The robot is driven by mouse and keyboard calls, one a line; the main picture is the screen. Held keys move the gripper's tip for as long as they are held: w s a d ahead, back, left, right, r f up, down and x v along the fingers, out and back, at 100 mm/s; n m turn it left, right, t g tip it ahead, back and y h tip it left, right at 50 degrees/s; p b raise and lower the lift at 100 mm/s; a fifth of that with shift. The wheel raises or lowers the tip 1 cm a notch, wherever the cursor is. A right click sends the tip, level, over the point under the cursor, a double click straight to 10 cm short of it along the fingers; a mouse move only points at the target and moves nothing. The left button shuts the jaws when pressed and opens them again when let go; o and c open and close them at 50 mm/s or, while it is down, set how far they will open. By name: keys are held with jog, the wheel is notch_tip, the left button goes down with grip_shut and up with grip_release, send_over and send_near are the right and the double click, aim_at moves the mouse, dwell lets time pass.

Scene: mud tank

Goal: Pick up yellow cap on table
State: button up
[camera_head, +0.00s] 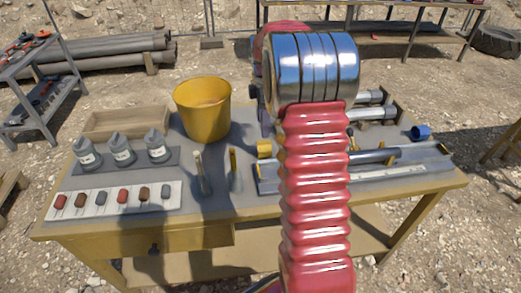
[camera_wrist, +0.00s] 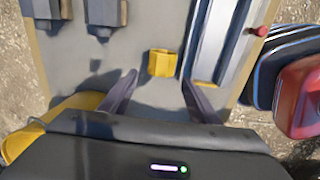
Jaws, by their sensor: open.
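The yellow cap (camera_wrist: 161,63) is a small, blocky yellow piece on the grey tabletop. In the wrist view it lies just beyond my fingertips, roughly midway between them. My gripper (camera_wrist: 159,78) is open, its two dark fingers spread on either side, with nothing held. I cannot tell how high the fingers are above the table. In the head view the yellow cap (camera_head: 264,148) sits just left of my red ribbed arm, behind the left end of a long tray. My gripper cannot be made out clearly in the head view.
The long metal tray (camera_head: 268,185) also runs beside the cap in the wrist view (camera_wrist: 214,40). A yellow bucket (camera_head: 203,112) stands at the back left. Several grey bottles (camera_head: 122,148) and a white sample board (camera_head: 90,205) are on the left. A blue ring (camera_head: 421,132) lies far right.

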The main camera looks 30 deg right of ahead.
aim_at(265, 142)
notch_tip(265, 142, down, 6)
jog(key=shift+f, duration=0.25)
jog(key=shift+s+d+f, duration=0.1)
jog(key=shift+f, duration=1.2)
jog(key=shift+s+d+f, duration=0.1)
jog(key=shift+f, duration=1.2)
jog(key=shift+c, duration=0.2)
jog(key=c, duration=0.8)
